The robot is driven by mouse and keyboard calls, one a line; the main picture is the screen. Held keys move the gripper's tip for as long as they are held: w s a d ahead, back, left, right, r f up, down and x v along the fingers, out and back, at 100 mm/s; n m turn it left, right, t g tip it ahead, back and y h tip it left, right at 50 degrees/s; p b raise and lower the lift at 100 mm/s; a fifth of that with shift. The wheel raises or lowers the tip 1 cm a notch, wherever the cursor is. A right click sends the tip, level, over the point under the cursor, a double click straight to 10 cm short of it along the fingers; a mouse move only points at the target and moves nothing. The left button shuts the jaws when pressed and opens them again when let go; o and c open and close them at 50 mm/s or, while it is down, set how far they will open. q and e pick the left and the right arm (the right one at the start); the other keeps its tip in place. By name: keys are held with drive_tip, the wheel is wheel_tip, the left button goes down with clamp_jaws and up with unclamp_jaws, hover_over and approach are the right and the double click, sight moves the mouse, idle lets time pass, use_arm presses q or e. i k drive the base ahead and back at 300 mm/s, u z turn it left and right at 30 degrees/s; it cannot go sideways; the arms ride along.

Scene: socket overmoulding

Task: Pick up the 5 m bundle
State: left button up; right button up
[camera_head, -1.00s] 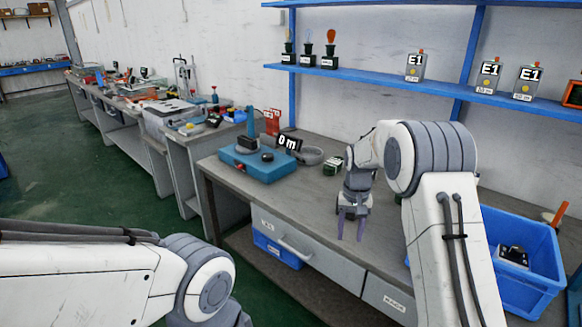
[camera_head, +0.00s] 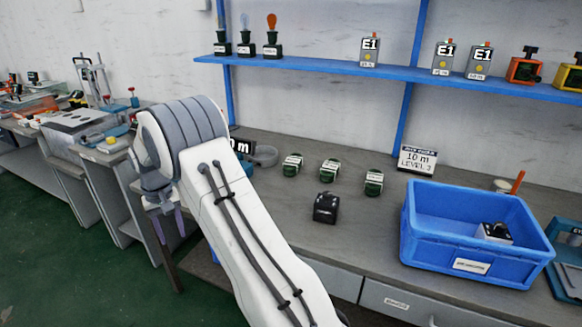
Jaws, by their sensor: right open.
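Several small items stand on the grey bench (camera_head: 395,240): three dark green-and-white ones, at left (camera_head: 292,164), middle (camera_head: 330,172) and right (camera_head: 373,182), and a black one (camera_head: 326,207) in front. I cannot read a 5 m mark on any of them, so I cannot tell which is the 5 m bundle. My right gripper (camera_head: 169,240) is open and empty, its fingers pointing down left of the bench items, well apart from them. My left gripper is not in view.
A sign reading 10 m, LEVEL 3 (camera_head: 417,159) stands at the back of the bench. A blue bin (camera_head: 440,258) holding a small black-and-white item stands at the right. A blue shelf (camera_head: 345,68) with E1 boxes runs above. The bench front is clear.

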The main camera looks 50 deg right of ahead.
sight(330, 170)
drive_tip(key=u, duration=0.05)
drive_tip(key=i, duration=0.75)
drive_tip(key=z, duration=0.55)
drive_tip(key=i, duration=0.65)
drive_tip(key=z, duration=0.95)
drive_tip(key=i, duration=0.45)
drive_tip(key=z, duration=0.45)
